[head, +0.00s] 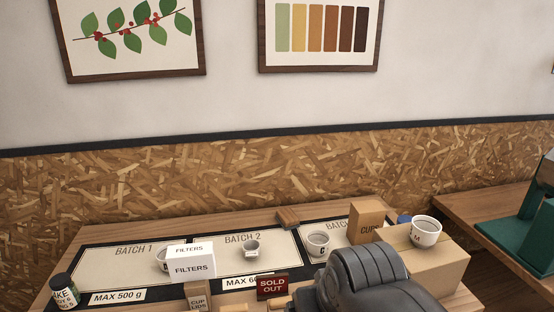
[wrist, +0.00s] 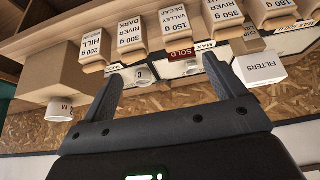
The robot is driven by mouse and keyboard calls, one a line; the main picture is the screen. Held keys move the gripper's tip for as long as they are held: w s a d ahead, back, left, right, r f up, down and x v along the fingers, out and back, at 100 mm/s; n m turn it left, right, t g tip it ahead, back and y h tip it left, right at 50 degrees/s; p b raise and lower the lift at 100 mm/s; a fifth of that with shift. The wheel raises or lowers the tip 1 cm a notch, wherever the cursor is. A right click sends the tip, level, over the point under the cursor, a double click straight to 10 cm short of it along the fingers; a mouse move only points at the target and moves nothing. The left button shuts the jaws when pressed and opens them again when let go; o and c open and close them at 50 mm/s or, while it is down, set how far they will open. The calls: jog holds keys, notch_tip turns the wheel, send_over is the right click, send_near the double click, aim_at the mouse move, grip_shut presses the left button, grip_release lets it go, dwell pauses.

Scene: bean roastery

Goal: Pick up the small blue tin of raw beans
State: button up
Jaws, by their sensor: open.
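A small blue object (head: 404,219) shows at the back right of the table in the head view, between the brown CUPS box and the white cup marked M. Only a piece of it is visible, and I cannot read a label or be sure it is the tin. I make out no blue tin in the wrist view. My gripper (wrist: 161,68) is open and empty in the wrist view, its two dark fingers apart. In the head view my dark arm covers the front right of the table.
The white M cup (head: 425,232) stands on a large cardboard box (head: 440,268), beside the CUPS box (head: 367,221). A FILTERS box (head: 190,264), a SOLD OUT sign (head: 272,286) and a dark labelled tin (head: 63,291) stand farther left. Several weight-labelled packs (wrist: 132,37) line up in the wrist view.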

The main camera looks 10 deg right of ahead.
jog(key=w+d+r+m+g, duration=0.1)
jog(key=w+d+r, duration=0.3)
jog(key=w, duration=0.3)
jog(key=w+d+r+g, duration=0.1)
jog(key=w+d+r, duration=0.25)
jog(key=w, duration=0.45)
jog(key=m+g, duration=0.2)
jog(key=g, duration=0.2)
send_over(407, 220)
notch_tip(407, 220, down, 16)
jog(key=shift+f, duration=0.1)
jog(key=shift+d+f, duration=0.1)
jog(key=shift+f, duration=0.2)
notch_tip(407, 220, down, 10)
jog(key=shift+f, duration=0.25)
